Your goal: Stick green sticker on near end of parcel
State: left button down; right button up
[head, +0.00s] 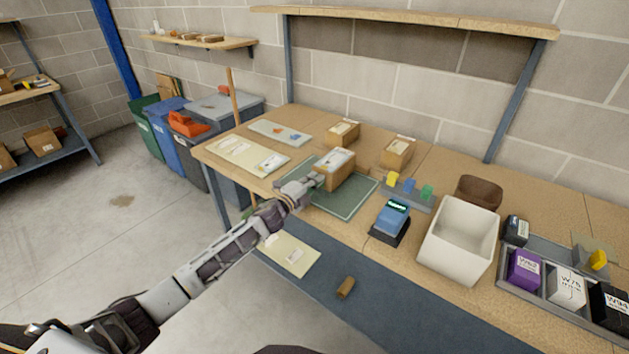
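The brown cardboard parcel (340,175) with a white label on top sits on the green mat (345,203) on the bench. My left gripper (314,181) is at the parcel's lower left end, its fingertips against it or just in front of it; I cannot tell which. The fingers are small and blend together, so their opening does not show. No green sticker is visible on the parcel or at the fingertips; the gripper hides part of that end. A green block (426,192) stands in a grey holder (408,195) beside a blue and a yellow one. My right gripper is out of view.
A blue handheld device (393,218) stands right of the mat, then a white bin (459,240) and a grey tray (545,297) of labelled boxes. Two small cartons, one (343,133) behind the parcel and another (397,152), stand at the back. Envelopes (247,155) lie left.

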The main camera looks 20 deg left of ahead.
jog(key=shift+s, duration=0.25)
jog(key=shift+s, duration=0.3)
pick_arm(q)
jog(key=shift+w, duration=0.2)
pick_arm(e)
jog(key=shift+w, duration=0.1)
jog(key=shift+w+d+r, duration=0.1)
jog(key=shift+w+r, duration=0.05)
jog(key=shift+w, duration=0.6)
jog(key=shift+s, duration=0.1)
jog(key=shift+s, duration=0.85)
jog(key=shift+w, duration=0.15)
